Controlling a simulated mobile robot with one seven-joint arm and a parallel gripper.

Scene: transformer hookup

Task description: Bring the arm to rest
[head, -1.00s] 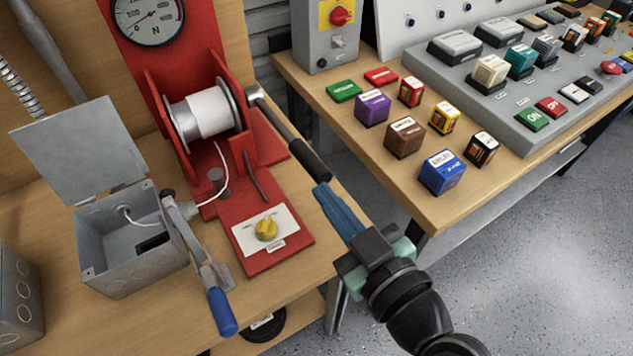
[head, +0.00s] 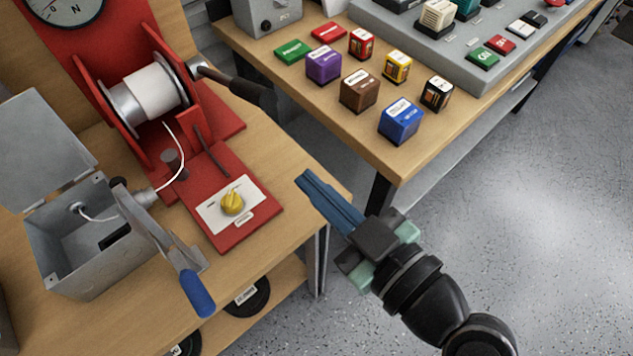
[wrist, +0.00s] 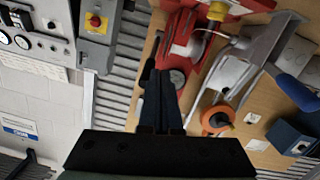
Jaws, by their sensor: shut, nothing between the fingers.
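My gripper (head: 308,182) is shut and empty, its blue fingers together. In the head view it is held over the gap by the wooden bench's right edge, right of the red winch base and its yellow knob (head: 232,202). In the wrist view my gripper (wrist: 152,68) points toward the bench with the red winch (wrist: 186,38) beyond it. My arm reaches in from the lower right and touches nothing that I can see.
The winch crank (head: 235,86) sticks out toward the gap. An open grey box (head: 85,250) with a blue-handled lever (head: 197,292) stands at left. Coloured blocks, including a blue one (head: 401,121), sit on the second table (head: 385,160). Floor at right is clear.

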